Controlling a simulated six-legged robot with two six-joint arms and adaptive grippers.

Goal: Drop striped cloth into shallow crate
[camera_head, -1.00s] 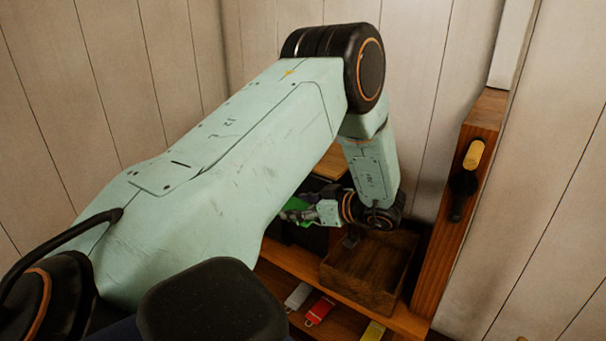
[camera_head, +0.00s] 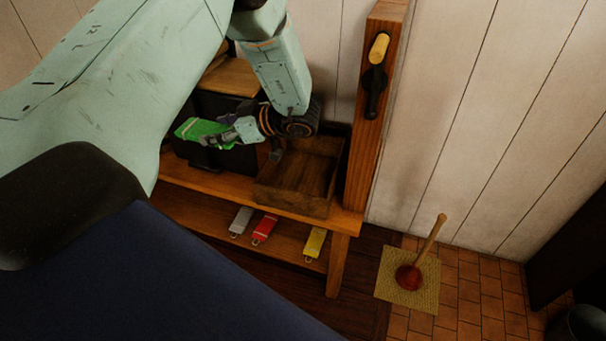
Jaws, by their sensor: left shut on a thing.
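A green cloth (camera_head: 194,128) hangs out to the left from my left gripper (camera_head: 214,139), which is shut on it. Stripes are too small to make out. My left arm reaches in from the upper left, and its wrist is bent so that the gripper points left. The shallow crate (camera_head: 318,205) is a brown wooden tray on the shelf, right of the gripper and partly behind my wrist. The part of its inside that shows looks empty. My right gripper is not in view.
The black box (camera_head: 240,158) stands left of the crate on the wooden shelf (camera_head: 205,183). Grey (camera_head: 241,221), red (camera_head: 264,229) and yellow (camera_head: 315,243) tags lie on the lower shelf. A wooden post (camera_head: 366,150) rises right of the crate. A plunger (camera_head: 409,278) stands on a mat.

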